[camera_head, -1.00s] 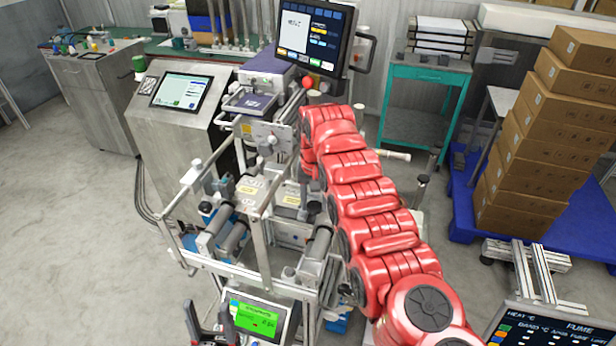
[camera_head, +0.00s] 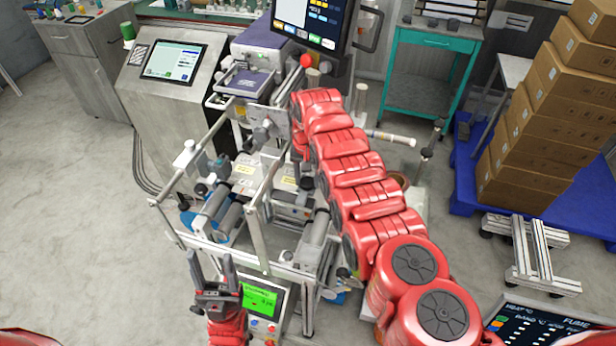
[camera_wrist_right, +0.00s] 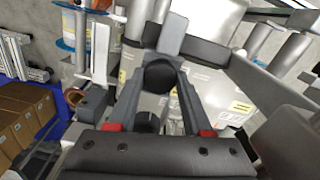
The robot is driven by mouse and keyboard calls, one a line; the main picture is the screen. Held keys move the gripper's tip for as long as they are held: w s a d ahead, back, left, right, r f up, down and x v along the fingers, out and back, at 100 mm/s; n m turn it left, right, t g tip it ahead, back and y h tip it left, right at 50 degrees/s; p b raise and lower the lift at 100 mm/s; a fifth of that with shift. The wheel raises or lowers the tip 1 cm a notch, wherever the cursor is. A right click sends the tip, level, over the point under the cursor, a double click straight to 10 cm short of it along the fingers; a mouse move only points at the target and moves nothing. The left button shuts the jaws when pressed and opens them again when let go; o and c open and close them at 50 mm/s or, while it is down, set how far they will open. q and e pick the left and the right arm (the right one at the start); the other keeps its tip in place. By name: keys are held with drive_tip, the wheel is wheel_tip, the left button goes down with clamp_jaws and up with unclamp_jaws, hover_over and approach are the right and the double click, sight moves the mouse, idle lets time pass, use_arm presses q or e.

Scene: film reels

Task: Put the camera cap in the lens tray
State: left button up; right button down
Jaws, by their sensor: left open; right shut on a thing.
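In the right wrist view, a round black cap (camera_wrist_right: 160,77) sits between the fingers of my right gripper (camera_wrist_right: 160,62), which is shut on it. In the head view my right arm reaches up to the machine frame; the cap does not show clearly there. My left gripper (camera_head: 211,268) is open and empty, fingers pointing up, in front of the frame and beside the green-lit display. A shallow tray with a purple inside (camera_head: 245,83) sits at the machine's top; I cannot tell whether it is the lens tray.
The metal frame with rollers (camera_head: 212,215) stands between my arms. A touchscreen console (camera_head: 172,62) is at left and a dark monitor (camera_head: 318,22) at the back. Stacked cardboard boxes (camera_head: 548,115) stand on a blue pallet at right. The floor at left is clear.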

sight(308, 181)
drive_tip(key=c, duration=0.8)
unclamp_jaws()
drive_tip(key=shift+f, duration=0.25)
drive_tip(key=o, duration=0.5)
drive_tip(key=shift+w+d, duration=0.15)
drive_tip(key=shift+r, duration=0.1)
drive_tip(key=shift+r, duration=0.55)
drive_tip(key=shift+r+b, duration=1.05)
drive_tip(key=shift+r, duration=4.55)
